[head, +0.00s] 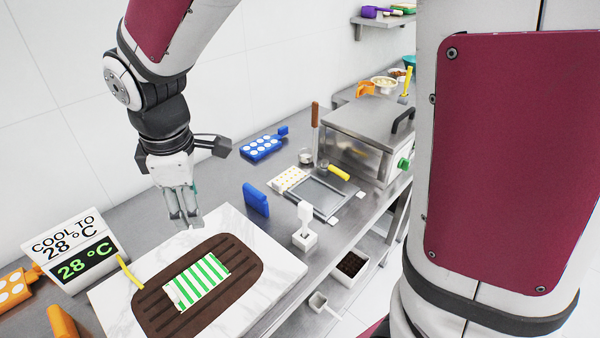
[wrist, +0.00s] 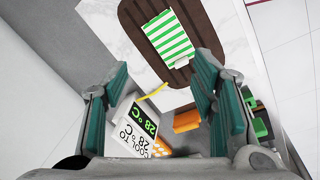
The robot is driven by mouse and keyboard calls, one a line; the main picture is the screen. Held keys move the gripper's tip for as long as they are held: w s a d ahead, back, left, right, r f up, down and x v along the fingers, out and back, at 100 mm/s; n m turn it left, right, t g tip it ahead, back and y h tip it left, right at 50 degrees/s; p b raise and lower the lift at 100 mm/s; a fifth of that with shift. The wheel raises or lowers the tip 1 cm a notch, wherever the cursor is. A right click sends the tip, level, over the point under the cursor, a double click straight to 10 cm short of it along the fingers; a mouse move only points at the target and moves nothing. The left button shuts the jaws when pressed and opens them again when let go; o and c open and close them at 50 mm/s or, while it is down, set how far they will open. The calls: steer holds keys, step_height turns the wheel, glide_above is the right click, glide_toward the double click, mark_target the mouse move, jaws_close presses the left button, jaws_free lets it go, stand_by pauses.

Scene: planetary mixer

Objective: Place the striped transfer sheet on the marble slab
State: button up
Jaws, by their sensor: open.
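The green-and-white striped transfer sheet (head: 202,281) lies flat on a dark brown grooved oval (head: 236,252), which rests on the white marble slab (head: 285,262). The wrist view also shows the sheet (wrist: 170,38), the brown oval (wrist: 136,18) and bare slab (wrist: 105,28). My gripper (head: 184,222) is open and empty, pointing down above the slab's back edge, behind the sheet and apart from it. In the wrist view the sheet lies beyond the spread fingers (wrist: 160,64).
A temperature sign (head: 74,250) stands left of the slab. A blue block (head: 256,200) and a white stand (head: 304,228) are at its right. Farther right are a tray (head: 322,192) and a steel machine (head: 360,138).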

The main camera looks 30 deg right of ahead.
steer(key=s+d+r+m+t, duration=0.1)
steer(key=s+d+r+m, duration=0.4)
steer(key=s+d+m, duration=0.1)
steer(key=s+d+r+m+t, duration=0.2)
steer(key=s+d+r+m, duration=0.4)
steer(key=s, duration=0.4)
steer(key=shift+s+d+m+t, duration=0.15)
steer(key=shift+d+m+t, duration=0.15)
steer(key=shift+d+m, duration=0.7)
steer(key=shift+a, duration=0.25)
